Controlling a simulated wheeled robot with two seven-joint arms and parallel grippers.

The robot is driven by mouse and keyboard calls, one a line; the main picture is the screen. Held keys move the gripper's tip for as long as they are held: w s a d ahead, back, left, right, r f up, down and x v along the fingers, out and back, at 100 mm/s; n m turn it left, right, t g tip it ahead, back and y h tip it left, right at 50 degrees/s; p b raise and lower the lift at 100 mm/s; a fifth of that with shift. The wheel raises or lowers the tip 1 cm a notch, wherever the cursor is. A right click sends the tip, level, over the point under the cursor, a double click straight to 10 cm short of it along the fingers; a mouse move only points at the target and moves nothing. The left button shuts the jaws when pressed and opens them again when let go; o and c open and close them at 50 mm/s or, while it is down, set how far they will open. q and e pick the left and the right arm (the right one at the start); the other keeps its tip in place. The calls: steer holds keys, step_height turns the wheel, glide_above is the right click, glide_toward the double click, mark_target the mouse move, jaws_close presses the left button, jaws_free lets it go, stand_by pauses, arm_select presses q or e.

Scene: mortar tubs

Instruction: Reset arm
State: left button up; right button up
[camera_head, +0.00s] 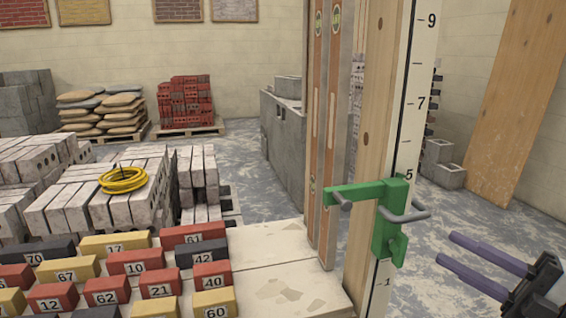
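My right gripper (447,248) comes in from the lower right edge. Its two purple fingers point left and are apart, with nothing between them. It is to the right of a green clamp (385,235) with grey metal pins, fixed on an upright wooden post (365,160) with a numbered white scale (411,110). A clear gap shows in the picture between fingertips and clamp. My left gripper is not in view.
Numbered red, yellow and black bricks (135,262) lie in rows on a pale slab (270,275) at lower left. Spirit levels (322,110) stand beside the post. Grey blocks (75,205) carry a coiled yellow hose (123,180). Floor (450,210) around my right gripper looks clear.

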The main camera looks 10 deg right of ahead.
steer(key=s+a+f+m+h, duration=0.2)
steer(key=a+f+m+h, duration=0.15)
steer(key=f+m, duration=0.45)
steer(key=s+a+f+m+h, duration=0.25)
steer(key=f+m+h, duration=0.25)
steer(key=f, duration=0.6)
steer(key=s+a+f+m+h, duration=0.3)
steer(key=f+m+h, duration=0.1)
steer(key=f+m, duration=0.4)
steer(key=s+a+f+m+g+y, duration=0.1)
steer(key=s+a+f+m+g, duration=0.3)
steer(key=s+a+f, duration=0.6)
arm_select(q)
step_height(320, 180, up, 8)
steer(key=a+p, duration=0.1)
steer(key=p, duration=1.2)
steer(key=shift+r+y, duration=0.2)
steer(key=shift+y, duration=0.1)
arm_select(e)
step_height(320, 180, up, 9)
steer(key=n+g, duration=0.1)
steer(key=shift+d+r+g, duration=0.2)
steer(key=shift+g, duration=0.2)
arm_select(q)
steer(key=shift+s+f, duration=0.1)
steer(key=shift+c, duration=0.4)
arm_select(e)
steer(key=shift+w, duration=0.15)
